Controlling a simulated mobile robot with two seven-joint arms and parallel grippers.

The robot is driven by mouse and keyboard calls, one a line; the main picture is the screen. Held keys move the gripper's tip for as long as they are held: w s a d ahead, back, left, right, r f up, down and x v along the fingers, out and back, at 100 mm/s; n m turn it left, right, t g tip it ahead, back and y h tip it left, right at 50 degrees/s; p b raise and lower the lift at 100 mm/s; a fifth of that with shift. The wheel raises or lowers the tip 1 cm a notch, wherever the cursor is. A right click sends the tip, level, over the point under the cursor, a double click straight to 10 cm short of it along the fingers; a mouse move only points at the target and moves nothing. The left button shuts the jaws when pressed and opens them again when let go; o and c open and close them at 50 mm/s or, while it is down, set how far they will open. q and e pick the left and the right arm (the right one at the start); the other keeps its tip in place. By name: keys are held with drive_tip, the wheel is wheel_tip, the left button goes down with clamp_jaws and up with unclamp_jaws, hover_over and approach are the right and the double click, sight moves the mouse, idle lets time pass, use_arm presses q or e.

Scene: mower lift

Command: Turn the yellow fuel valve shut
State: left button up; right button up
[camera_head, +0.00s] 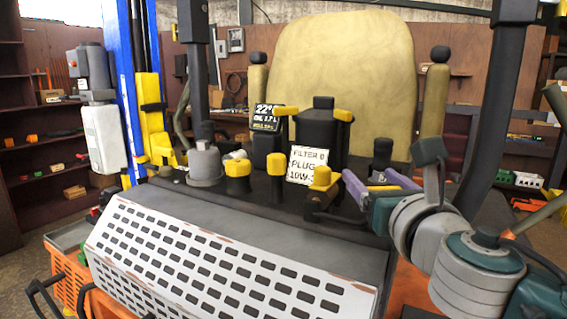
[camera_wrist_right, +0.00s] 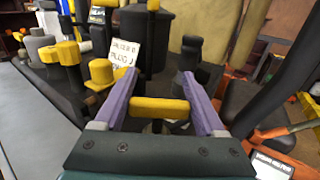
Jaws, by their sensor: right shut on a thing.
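The yellow fuel valve, a small bar-shaped handle (camera_wrist_right: 160,107), lies crosswise between the purple fingers of my right gripper (camera_wrist_right: 157,88) in the right wrist view. The fingers are shut on its two ends. In the head view my right gripper (camera_head: 370,180) reaches in from the right onto the mower's dark deck, and only a bit of the yellow handle (camera_head: 384,188) shows between the fingers. The valve's body below the handle is mostly hidden. My left gripper is not in view.
Yellow-capped fittings (camera_head: 322,178) and a white filter and plug label (camera_head: 308,164) stand left of the gripper. A black canister (camera_head: 322,130) and the tan seat (camera_head: 345,70) are behind. A perforated white panel (camera_head: 220,255) is in front. A dark post (camera_head: 492,110) rises at right.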

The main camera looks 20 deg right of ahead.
drive_tip(key=m+h, duration=0.1)
drive_tip(key=m+g+h, duration=0.1)
drive_tip(key=h, duration=0.2)
drive_tip(key=shift+s+d+m+g, duration=0.1)
drive_tip(key=shift+d+m+g, duration=0.15)
drive_tip(key=shift+m+g, duration=0.15)
drive_tip(key=m+g+h, duration=0.1)
drive_tip(key=m+g+h+b, duration=0.1)
drive_tip(key=m+h, duration=0.1)
drive_tip(key=shift+s+d+f+g+h, duration=0.1)
drive_tip(key=shift+s+d+g+h, duration=0.2)
drive_tip(key=shift+d+g+h, duration=0.1)
drive_tip(key=shift+m+g+h+b, duration=0.3)
drive_tip(key=shift+g, duration=0.1)
drive_tip(key=shift+s+d, duration=0.1)
drive_tip(key=o, duration=1.3)
drive_tip(key=b+v, duration=0.2)
drive_tip(key=v, duration=0.7)
drive_tip(key=shift+a+b, duration=0.3)
drive_tip(key=shift+b, duration=0.05)
drive_tip(key=shift+s+a, duration=0.15)
drive_tip(key=shift+s, duration=0.05)
